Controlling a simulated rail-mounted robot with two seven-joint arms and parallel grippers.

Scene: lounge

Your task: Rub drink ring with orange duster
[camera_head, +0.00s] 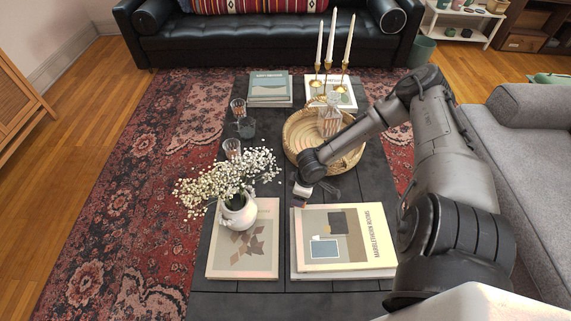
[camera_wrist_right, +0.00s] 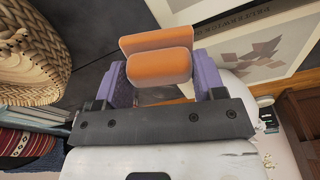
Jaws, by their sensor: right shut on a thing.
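The orange duster (camera_wrist_right: 158,67) fills the space between the purple fingers of my right gripper (camera_wrist_right: 160,82) in the right wrist view. The gripper is shut on it. In the head view my right gripper (camera_head: 302,191) is over the middle of the dark coffee table (camera_head: 268,209), between the basket and the front books. The duster is too small there to make out clearly, and I cannot tell whether it touches the table. I cannot make out the drink ring in either view. My left gripper is not in view.
A woven basket (camera_head: 296,147) holding a lantern (camera_head: 329,121) lies just behind my right gripper. A flower vase (camera_head: 238,214) stands on a book at the left. Stacked books (camera_head: 354,250) lie in front. Glasses (camera_head: 246,128) and candlesticks (camera_head: 327,80) stand farther back.

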